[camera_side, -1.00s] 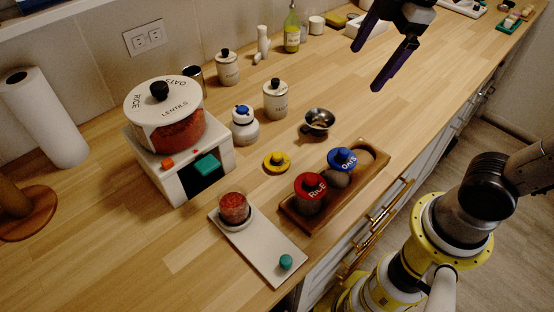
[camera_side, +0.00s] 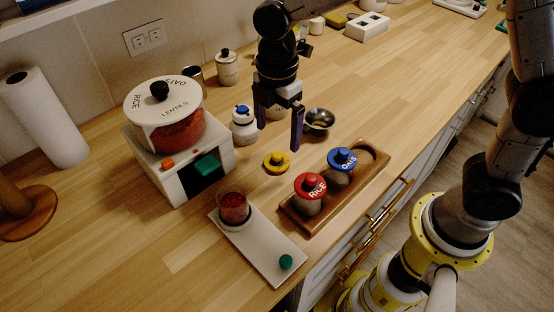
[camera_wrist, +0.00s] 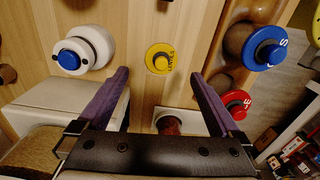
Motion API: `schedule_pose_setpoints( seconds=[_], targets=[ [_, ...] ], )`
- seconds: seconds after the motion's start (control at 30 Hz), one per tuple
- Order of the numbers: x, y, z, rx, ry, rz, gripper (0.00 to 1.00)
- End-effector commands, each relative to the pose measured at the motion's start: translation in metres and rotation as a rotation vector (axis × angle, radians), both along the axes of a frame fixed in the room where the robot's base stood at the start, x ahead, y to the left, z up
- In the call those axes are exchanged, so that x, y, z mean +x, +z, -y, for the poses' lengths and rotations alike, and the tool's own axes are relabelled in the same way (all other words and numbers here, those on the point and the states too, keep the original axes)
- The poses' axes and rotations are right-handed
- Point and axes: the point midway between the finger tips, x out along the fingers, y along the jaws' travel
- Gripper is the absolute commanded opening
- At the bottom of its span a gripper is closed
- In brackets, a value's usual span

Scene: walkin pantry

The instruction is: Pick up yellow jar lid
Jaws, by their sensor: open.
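The yellow jar lid (camera_side: 276,161) lies flat on the wooden counter, with a dark knob in side view. In the wrist view the yellow lid (camera_wrist: 160,59) shows as a round disc with lettering, ahead of the fingertips and roughly midway between them. My gripper (camera_side: 278,138) is open and empty, its two purple fingers pointing down above the counter close to the lid. My gripper (camera_wrist: 162,78) also shows in the wrist view with its fingers spread wide. No contact with the lid is visible.
A wooden tray (camera_side: 296,222) holds jars with a red lid (camera_side: 309,186) and a blue lid (camera_side: 342,158). A white jar with a blue cap (camera_side: 244,125) and a metal bowl (camera_side: 319,121) stand nearby. A white dispenser (camera_side: 180,172) is left, a light tray (camera_side: 262,252) in front.

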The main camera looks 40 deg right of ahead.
Motion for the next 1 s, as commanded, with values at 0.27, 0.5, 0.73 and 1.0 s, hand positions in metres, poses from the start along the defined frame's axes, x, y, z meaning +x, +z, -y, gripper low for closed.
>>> schedule_pose_setpoints(
  seconds=[0.27, 0.5, 0.73, 1.0],
  targets=[
    [0.000, -0.024, 0.000, 0.000, -0.001, -0.001, 1.00],
    [-0.004, -0.055, -0.004, -0.002, 0.000, -0.004, 1.00],
    [-0.003, -0.073, -0.004, 0.000, -0.001, 0.000, 1.00],
    [-0.003, -0.073, -0.004, 0.000, -0.001, 0.001, 0.87]
  ],
)
